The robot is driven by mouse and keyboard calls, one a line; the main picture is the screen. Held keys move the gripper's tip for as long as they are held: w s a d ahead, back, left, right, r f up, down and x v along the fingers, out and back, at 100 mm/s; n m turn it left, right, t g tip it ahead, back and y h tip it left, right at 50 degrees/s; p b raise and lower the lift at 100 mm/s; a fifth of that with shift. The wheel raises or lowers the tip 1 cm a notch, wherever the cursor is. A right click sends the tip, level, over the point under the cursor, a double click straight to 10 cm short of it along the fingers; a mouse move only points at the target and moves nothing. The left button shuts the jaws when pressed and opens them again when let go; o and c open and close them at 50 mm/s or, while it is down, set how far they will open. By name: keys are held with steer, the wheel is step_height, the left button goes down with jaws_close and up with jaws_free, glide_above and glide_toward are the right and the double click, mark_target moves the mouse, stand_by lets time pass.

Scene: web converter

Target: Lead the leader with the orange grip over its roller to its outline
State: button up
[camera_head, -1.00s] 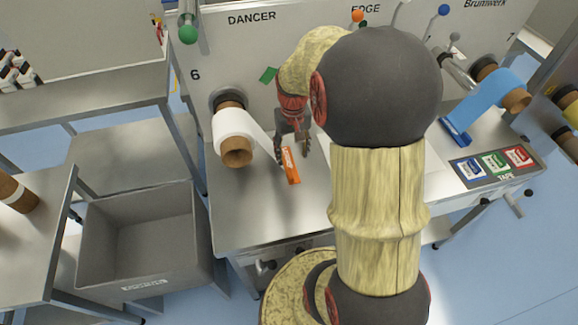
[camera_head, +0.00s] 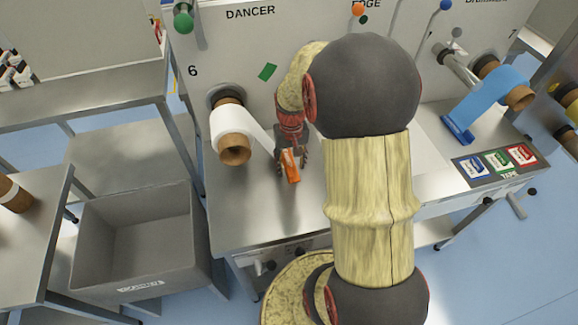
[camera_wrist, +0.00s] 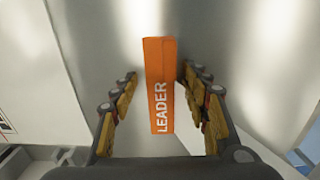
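The orange grip (camera_head: 291,166), marked LEADER, hangs at the end of a white web that runs from the white roll (camera_head: 231,122) on the machine's left spindle. In the wrist view the orange grip (camera_wrist: 158,85) stands upright between my fingers, with a gap on both sides. My gripper (camera_wrist: 160,100) is open around it and does not touch it. The roller and the outline for this leader cannot be made out; my arm covers the middle of the machine.
A blue roll (camera_head: 492,92) with a blue grip (camera_head: 457,130) is at the right. Tape cards (camera_head: 497,163) lie on the table's right front. A grey bin (camera_head: 140,245) stands at the lower left. The metal table (camera_head: 245,210) is clear left of my arm.

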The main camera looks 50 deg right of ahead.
steer(key=c, duration=1)
steer(key=shift+c, duration=0.4)
